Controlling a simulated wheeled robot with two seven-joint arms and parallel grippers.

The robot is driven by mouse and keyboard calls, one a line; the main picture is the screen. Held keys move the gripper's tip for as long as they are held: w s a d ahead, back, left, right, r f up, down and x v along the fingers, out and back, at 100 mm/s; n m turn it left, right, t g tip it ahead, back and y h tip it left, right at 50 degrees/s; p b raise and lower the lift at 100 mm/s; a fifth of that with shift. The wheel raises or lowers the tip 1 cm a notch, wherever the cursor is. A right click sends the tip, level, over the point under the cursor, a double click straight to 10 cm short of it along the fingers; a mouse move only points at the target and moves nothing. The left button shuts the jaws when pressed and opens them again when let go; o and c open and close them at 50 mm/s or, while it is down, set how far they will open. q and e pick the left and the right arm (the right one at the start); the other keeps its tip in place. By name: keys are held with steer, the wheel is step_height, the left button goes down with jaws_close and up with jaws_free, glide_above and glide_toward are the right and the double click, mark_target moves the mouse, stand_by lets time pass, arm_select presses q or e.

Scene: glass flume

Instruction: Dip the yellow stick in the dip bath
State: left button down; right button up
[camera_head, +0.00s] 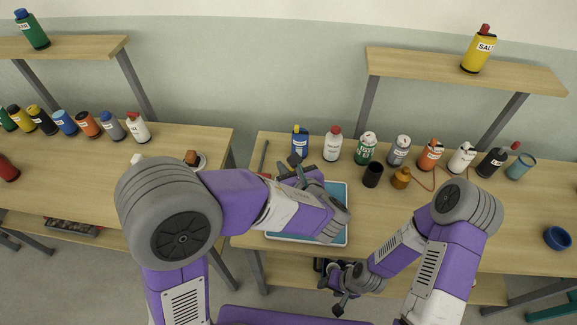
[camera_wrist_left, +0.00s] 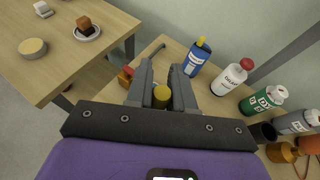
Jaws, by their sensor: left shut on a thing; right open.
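My right gripper (camera_head: 338,287) is open and empty, low in front of the table's front edge. I cannot tell for sure which vessel is the dip bath. A dark open cup (camera_head: 372,175) stands right of the left gripper. A blue-floored tray (camera_head: 340,236) lies under my left arm, partly hidden.
A blue bottle (camera_head: 300,146) with a yellow top stands just beyond the left gripper. A white bottle (camera_head: 333,147), green can (camera_head: 366,149) and several others line the back. A grey rod (camera_head: 264,156) lies to the left. A blue bowl (camera_head: 557,238) is far right.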

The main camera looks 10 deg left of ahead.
step_height(320, 180, up, 6)
steer(key=p, duration=0.5)
steer(key=shift+f+p, duration=0.1)
steer(key=shift+p, duration=0.25)
